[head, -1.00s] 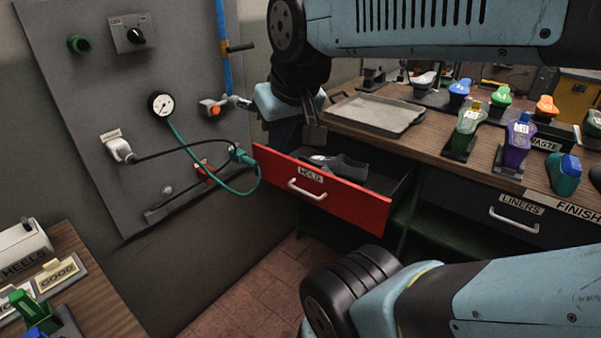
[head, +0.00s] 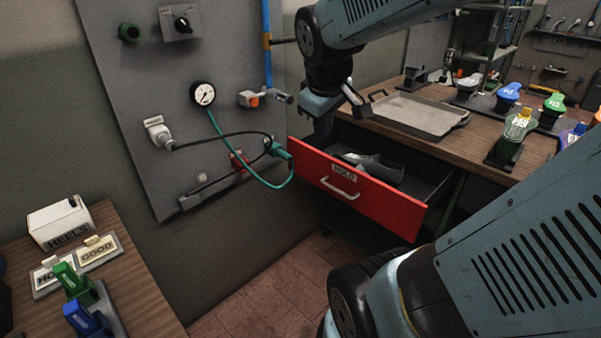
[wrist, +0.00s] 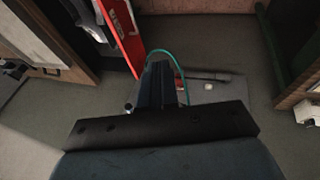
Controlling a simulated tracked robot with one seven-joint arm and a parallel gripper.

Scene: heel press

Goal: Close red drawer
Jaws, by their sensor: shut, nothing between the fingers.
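The red drawer (head: 395,205) is pulled open from under the wooden bench. Its red front carries a label and a pale bar handle (head: 340,188). Grey shoe-like pieces (head: 378,166) lie inside. My gripper (head: 323,130) points down just behind the left end of the red front in the head view. It is shut and empty. Its tips are partly hidden, and I cannot tell whether it touches the drawer. In the wrist view, the red front (wrist: 122,35) shows just up and left of the gripper (wrist: 160,72).
A grey tray (head: 415,115) and coloured shoe forms (head: 512,135) stand on the bench. A wall panel with a gauge (head: 203,94) and teal hose (head: 230,150) is left of the drawer. A side table (head: 125,275) is at lower left. The tiled floor before the drawer is clear.

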